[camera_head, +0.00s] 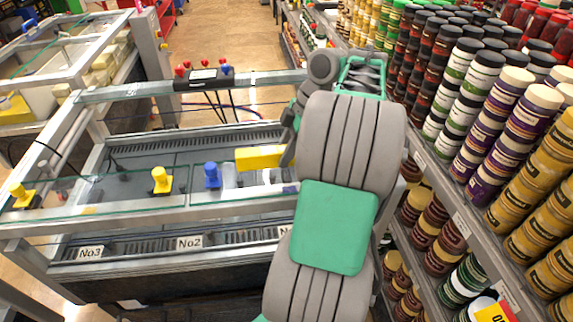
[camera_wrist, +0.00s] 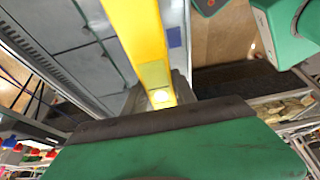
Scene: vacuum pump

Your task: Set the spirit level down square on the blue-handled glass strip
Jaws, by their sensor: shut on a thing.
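The yellow spirit level (camera_head: 262,157) is held by its right end in my gripper (camera_head: 288,155), and its free end points left. It lies nearly level across the picture, beside and to the right of the blue handle (camera_head: 212,175). The handle stands upright on the clear glass of the bench, but the edges of its strip are hard to make out. In the wrist view the level (camera_wrist: 137,35) runs from my gripper (camera_wrist: 160,95) up past the top edge. I cannot tell whether the level touches the glass. My arm hides the bench's right part.
Yellow handles (camera_head: 162,180) stand left of the blue one. A rail (camera_head: 130,92) with a black gauge box (camera_head: 204,79) and hanging cables crosses behind. Shelves of jars (camera_head: 455,110) stand close on the right. Labels (camera_head: 189,242) mark the bench front.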

